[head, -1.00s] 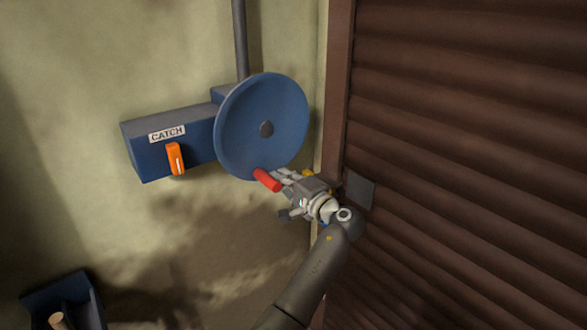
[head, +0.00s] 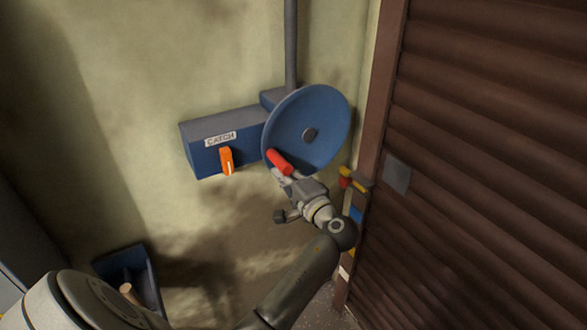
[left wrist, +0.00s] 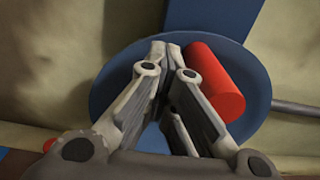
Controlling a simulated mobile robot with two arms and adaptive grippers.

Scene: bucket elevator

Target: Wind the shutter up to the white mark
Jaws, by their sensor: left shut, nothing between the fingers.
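The blue dished wheel (head: 322,108) is on the wall with a red handle (head: 279,161) at its lower left rim. My left gripper (head: 284,178) is at the handle, just below it. In the left wrist view its fingers (left wrist: 166,52) are shut with nothing between them, and the red handle (left wrist: 216,82) lies beside them on the right; I cannot tell if they touch. The brown slatted shutter (head: 480,140) fills the right side. A small pale patch (head: 345,272) shows low by its frame; I cannot tell if it is the white mark. My right gripper is not in view.
A blue box labelled CATCH (head: 205,160) with an orange lever (head: 227,161) is left of the wheel. A yellow and red fitting (head: 352,180) and a grey plate (head: 397,175) are by the shutter's frame. A blue bin (head: 145,270) stands low on the left.

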